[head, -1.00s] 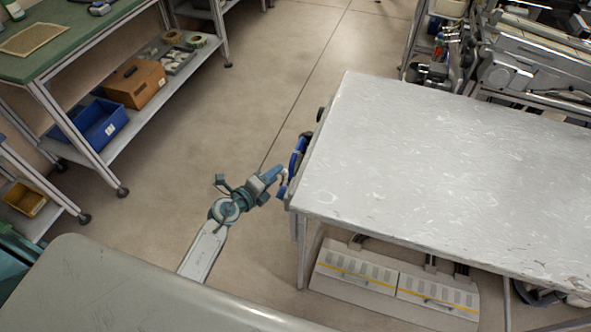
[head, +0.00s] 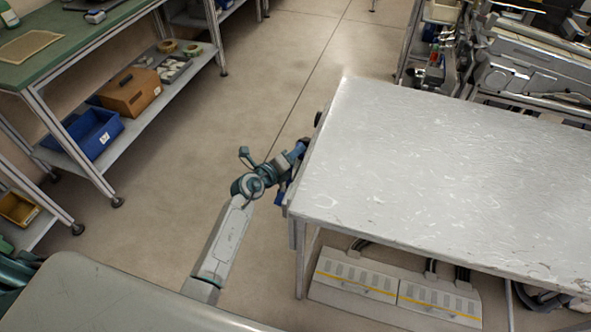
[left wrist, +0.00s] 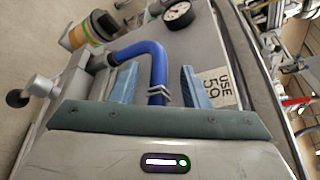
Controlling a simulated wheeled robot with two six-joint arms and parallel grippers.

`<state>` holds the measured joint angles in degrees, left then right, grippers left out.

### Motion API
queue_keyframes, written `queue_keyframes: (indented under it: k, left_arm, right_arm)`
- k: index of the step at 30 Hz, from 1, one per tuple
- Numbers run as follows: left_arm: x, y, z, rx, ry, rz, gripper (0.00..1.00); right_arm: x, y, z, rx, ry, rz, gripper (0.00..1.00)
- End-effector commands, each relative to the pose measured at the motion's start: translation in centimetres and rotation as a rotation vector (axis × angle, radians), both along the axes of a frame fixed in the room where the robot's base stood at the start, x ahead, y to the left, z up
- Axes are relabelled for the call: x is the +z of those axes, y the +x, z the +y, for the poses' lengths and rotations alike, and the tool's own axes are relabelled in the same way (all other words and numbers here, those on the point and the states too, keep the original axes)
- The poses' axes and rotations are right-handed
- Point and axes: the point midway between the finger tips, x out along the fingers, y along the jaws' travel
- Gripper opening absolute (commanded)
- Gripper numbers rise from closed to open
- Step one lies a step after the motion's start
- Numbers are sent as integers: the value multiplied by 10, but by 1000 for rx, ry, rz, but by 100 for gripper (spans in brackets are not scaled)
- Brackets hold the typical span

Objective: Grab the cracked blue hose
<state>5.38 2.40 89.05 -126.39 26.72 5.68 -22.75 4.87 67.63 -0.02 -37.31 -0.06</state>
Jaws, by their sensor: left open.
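A blue hose (left wrist: 155,70) bends over a fitting on the side panel of the grey-topped table in the left wrist view. Part of it shows in the head view (head: 281,196) beside the table's left edge. I cannot make out a crack. My left gripper (head: 299,150) is at that edge, partly covering the hose. In the left wrist view my left gripper (left wrist: 159,82) is open, with its blue fingers on either side of the hose and gaps visible between. My right gripper is not in view.
The grey tabletop (head: 430,170) is bare. A round gauge (left wrist: 178,14), a lever with a black knob (left wrist: 17,98) and a label (left wrist: 213,88) are near the hose. A shelf rack with a blue bin (head: 94,133) stands left, across clear floor.

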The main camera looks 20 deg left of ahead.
Motion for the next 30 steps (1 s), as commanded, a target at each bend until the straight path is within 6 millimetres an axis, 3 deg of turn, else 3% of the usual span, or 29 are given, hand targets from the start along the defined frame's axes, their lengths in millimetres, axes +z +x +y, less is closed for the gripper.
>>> queue_keyframes:
  k: [3, 11, 15, 18, 30]
  left_arm:
    - [-4, 11, -4, 0, 1, 0, 41]
    - [-4, 13, -5, 0, 1, 0, 41]
    - [-4, 13, -5, 0, 1, 0, 14]
    - [-4, 13, -5, 0, 1, 0, 0]
    - [-2, 13, -5, 0, 1, 0, 0]
  right_arm:
    - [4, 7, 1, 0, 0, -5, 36]
    - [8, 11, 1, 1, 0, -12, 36]
    - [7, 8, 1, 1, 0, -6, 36]
    - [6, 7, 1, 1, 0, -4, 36]
    - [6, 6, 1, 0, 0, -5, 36]
